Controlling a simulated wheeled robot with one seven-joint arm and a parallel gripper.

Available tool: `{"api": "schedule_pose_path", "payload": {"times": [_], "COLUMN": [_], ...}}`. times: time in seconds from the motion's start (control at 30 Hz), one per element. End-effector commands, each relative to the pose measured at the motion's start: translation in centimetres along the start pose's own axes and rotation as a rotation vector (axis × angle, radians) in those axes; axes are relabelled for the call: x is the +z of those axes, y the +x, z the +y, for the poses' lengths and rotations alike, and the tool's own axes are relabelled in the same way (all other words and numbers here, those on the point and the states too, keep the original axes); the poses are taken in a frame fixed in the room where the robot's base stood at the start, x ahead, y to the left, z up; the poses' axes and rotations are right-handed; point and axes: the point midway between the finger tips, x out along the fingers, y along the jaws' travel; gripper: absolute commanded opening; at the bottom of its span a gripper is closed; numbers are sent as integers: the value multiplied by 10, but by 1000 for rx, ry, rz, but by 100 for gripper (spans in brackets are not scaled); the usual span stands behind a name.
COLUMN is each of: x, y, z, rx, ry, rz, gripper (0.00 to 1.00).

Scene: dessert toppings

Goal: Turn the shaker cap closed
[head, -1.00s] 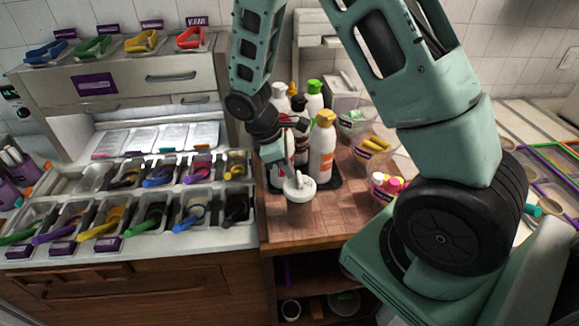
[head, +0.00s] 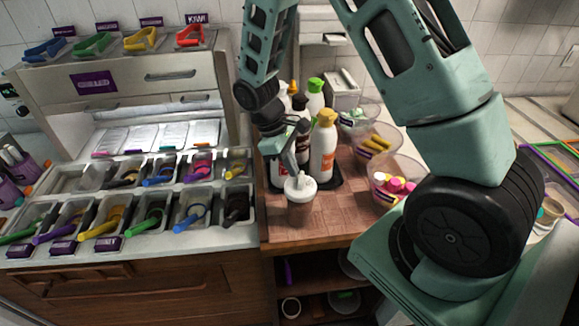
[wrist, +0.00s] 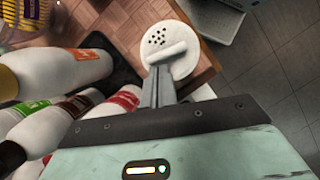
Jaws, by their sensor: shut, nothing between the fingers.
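The shaker (head: 300,211) stands upright on the wooden counter, with a dark brownish body and a round white cap (head: 300,188). In the wrist view the cap (wrist: 185,62) shows a cluster of dark holes on one side of a raised white bar. My gripper (head: 291,168) comes down from behind the shaker, and its fingertips are at the cap. In the wrist view the fingers (wrist: 158,72) are together and empty, their tips overlapping the cap's edge just beside the bar. I cannot tell whether they touch it.
Several sauce bottles (head: 323,147) stand on a black tray (head: 330,184) right behind the shaker. Clear bowls of toppings (head: 397,178) are to the right. Metal topping bins (head: 195,212) line the left. The counter's front is clear; its edge is close.

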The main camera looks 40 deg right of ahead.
Motion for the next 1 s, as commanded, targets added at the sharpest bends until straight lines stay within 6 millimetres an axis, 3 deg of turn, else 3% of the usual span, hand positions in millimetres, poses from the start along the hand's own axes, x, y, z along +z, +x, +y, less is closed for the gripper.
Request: {"api": "schedule_pose_path", "payload": {"times": [0.3, 1.0], "x": [2, 2], "y": [1, 1], "z": [4, 4], "rx": [-45, -48], "ry": [112, 119], "rz": [-1, -1], "gripper": [0, 0]}}
